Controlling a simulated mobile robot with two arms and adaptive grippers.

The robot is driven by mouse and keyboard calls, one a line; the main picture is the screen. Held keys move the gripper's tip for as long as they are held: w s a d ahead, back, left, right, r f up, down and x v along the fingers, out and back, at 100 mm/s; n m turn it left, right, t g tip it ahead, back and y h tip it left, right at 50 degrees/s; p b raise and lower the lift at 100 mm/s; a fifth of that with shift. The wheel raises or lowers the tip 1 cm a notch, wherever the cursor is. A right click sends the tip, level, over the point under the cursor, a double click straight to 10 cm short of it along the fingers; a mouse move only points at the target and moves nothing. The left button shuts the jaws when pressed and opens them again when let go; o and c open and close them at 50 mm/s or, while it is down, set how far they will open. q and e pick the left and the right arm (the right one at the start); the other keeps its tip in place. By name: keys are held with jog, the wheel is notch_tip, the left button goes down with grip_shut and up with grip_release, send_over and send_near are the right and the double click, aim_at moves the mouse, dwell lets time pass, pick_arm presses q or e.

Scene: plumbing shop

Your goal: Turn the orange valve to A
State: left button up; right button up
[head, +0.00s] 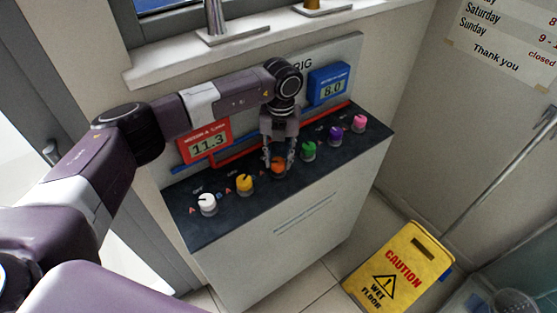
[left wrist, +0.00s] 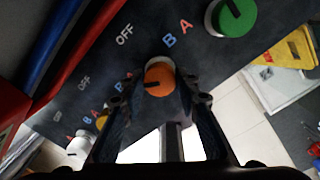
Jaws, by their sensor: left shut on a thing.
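In the left wrist view the orange knob (left wrist: 161,76) sits between the two fingers (left wrist: 163,98). Its black mark points left, roughly towards letters beside the left finger. That finger partly hides them, so I cannot tell exact alignment. OFF labels lie up and left of it. My right gripper is not in view.
White (head: 208,207) and yellow (head: 244,184) knobs stand left of it; green (head: 308,152), purple (head: 335,133) and pink (head: 359,124) stand right. A red display (head: 205,143) and a blue display (head: 328,84) are behind. A yellow caution sign (head: 402,268) stands on the floor at right.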

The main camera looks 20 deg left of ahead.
aim_at(279, 162)
pick_arm(q)
jog(key=shift+r, duration=0.1)
dwell(0.5)
jog(key=o, duration=1.2)
jog(key=shift+c, duration=0.2)
notch_tip(279, 162, up, 12)
jog(key=shift+d, duration=0.15)
